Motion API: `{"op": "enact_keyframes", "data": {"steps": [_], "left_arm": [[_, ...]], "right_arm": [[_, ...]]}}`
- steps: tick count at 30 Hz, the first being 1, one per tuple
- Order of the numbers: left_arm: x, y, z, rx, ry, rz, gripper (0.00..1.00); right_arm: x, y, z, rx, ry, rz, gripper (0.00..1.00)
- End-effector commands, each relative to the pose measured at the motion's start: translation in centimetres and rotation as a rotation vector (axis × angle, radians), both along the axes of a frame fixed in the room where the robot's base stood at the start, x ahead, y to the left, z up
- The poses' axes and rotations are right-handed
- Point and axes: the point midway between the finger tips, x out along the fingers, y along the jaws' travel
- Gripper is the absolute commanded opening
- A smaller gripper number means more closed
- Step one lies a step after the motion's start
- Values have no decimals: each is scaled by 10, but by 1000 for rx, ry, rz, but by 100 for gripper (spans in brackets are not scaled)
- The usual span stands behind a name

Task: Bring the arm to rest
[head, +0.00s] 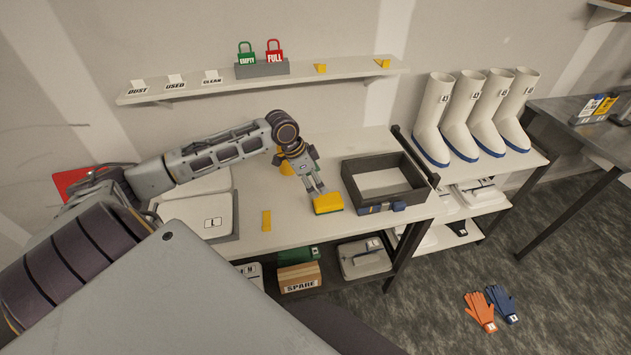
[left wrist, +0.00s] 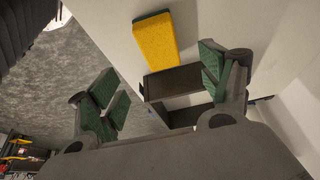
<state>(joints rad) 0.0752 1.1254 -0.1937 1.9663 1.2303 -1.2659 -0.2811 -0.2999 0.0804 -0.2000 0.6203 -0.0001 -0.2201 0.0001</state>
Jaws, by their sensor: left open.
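My left gripper (head: 315,189) reaches in over the white bench (head: 300,226). Its fingers point down close to a yellow sponge block (head: 328,203) with a dark underside. The left wrist view shows the two green-padded fingers (left wrist: 160,86) spread apart with nothing between them. There the yellow block (left wrist: 155,42) lies on the bench beyond the fingertips. I cannot tell from the head view whether a fingertip touches it. My right gripper is in neither view.
A grey open bin (head: 351,192) stands right of the block. A shelf (head: 230,88) with locks runs behind. White boots (head: 433,115) stand at right.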

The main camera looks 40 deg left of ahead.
Motion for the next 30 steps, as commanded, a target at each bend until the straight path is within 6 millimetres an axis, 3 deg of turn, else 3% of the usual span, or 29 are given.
{"op": "enact_keyframes", "data": {"steps": [20,30], "left_arm": [[-2,-3,-3,-1,2,-2,79],[-26,-41,-39,3,21,-16,79]], "right_arm": [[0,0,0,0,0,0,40],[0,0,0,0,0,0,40]]}}
